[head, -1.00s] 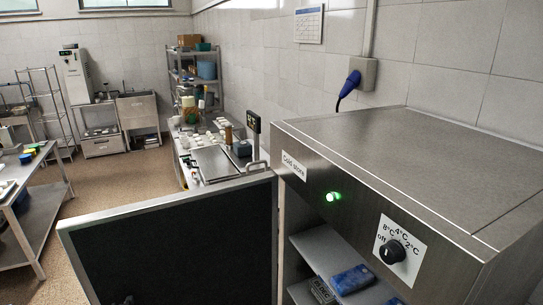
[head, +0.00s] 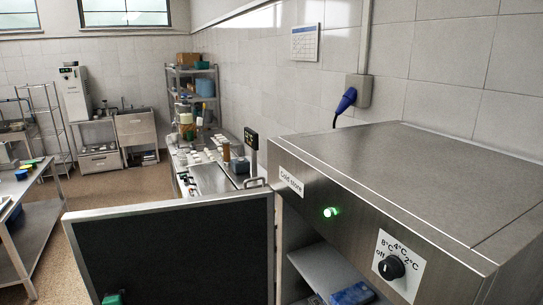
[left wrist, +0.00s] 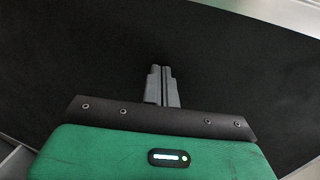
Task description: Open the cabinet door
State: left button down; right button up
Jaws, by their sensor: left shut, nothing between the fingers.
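The cabinet is a steel cold store (head: 400,180) on the right in the head view, with a green light and a dial on its front. Its door (head: 180,250) stands swung open to the left, its dark inner face toward me. Part of the inside shelf (head: 330,268) shows. My left gripper (left wrist: 161,70) is shut and empty in the left wrist view, pointing at the door's dark face (left wrist: 240,60). I cannot tell if the fingertips touch it. In the head view only a green bit of my left arm shows at the bottom edge. My right gripper is not in view.
A blue box (head: 352,294) lies on the shelf inside. Behind the door is a steel bench (head: 215,180) with small items. A metal table (head: 30,215) stands at the left. Open floor (head: 110,190) lies between them.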

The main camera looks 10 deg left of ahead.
pick_arm(q)
jog(key=shift+w+a, duration=0.4)
jog(key=shift+w, duration=0.2)
jog(key=p+v, duration=0.1)
jog(key=v, duration=1.3)
jog(key=shift+s+a+f, duration=0.15)
jog(key=shift+s+f, duration=0.1)
jog(key=shift+s, duration=0.2)
jog(key=shift+f, duration=0.1)
